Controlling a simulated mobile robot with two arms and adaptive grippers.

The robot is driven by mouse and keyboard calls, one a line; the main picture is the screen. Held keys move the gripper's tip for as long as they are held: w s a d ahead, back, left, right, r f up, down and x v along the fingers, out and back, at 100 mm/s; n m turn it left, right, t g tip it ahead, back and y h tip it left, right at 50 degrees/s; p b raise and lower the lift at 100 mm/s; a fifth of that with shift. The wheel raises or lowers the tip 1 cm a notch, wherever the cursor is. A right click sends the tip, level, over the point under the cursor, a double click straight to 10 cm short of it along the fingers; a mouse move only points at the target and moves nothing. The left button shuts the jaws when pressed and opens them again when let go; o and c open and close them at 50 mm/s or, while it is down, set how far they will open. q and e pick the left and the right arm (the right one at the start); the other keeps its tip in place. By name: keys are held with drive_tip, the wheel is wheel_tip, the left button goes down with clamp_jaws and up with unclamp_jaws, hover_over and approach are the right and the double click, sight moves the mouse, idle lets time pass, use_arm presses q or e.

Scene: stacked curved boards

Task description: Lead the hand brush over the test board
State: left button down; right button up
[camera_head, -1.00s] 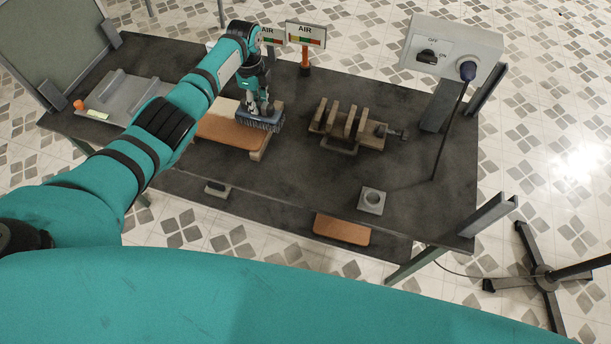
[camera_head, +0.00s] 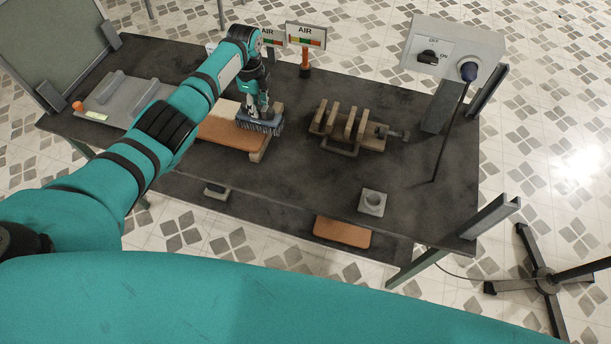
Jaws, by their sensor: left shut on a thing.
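The test board (camera_head: 228,133) is an orange-brown curved board on pale supports, lying on the dark workbench left of centre. My left gripper (camera_head: 258,107) points down over the board's right end and is shut on the hand brush (camera_head: 262,124). The brush has a blue-grey body with bristles facing down. It is at the board's right end; whether the bristles touch the surface cannot be told. My left arm hides part of the board's left side. My right gripper is not in view.
A wooden clamp rack (camera_head: 350,125) stands right of the board. A grey block with a round hole (camera_head: 372,202) sits near the front edge. A switch box (camera_head: 452,45) and AIR signs (camera_head: 306,34) stand at the back. A grey tray (camera_head: 118,98) lies left. Another orange board (camera_head: 342,232) lies below.

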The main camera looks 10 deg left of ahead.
sight(246, 104)
use_arm(q)
drive_tip(key=shift+f, duration=0.1)
drive_tip(key=shift+w+a+b, duration=0.1)
drive_tip(key=shift+a+b, duration=0.3)
drive_tip(key=shift+a, duration=1.2)
drive_tip(key=shift+a, duration=0.1)
drive_tip(key=shift+w+a+f+b, duration=0.1)
drive_tip(key=shift+a+b, duration=0.75)
drive_tip(key=shift+a, duration=0.6)
drive_tip(key=shift+a, duration=0.15)
drive_tip(key=shift+a+f+b, duration=0.1)
drive_tip(key=shift+a+b, duration=0.65)
drive_tip(key=shift+a, duration=0.1)
drive_tip(key=shift+w+a, duration=0.1)
drive_tip(key=shift+a, duration=0.25)
drive_tip(key=shift+a+b, duration=0.25)
drive_tip(key=shift+b, duration=0.05)
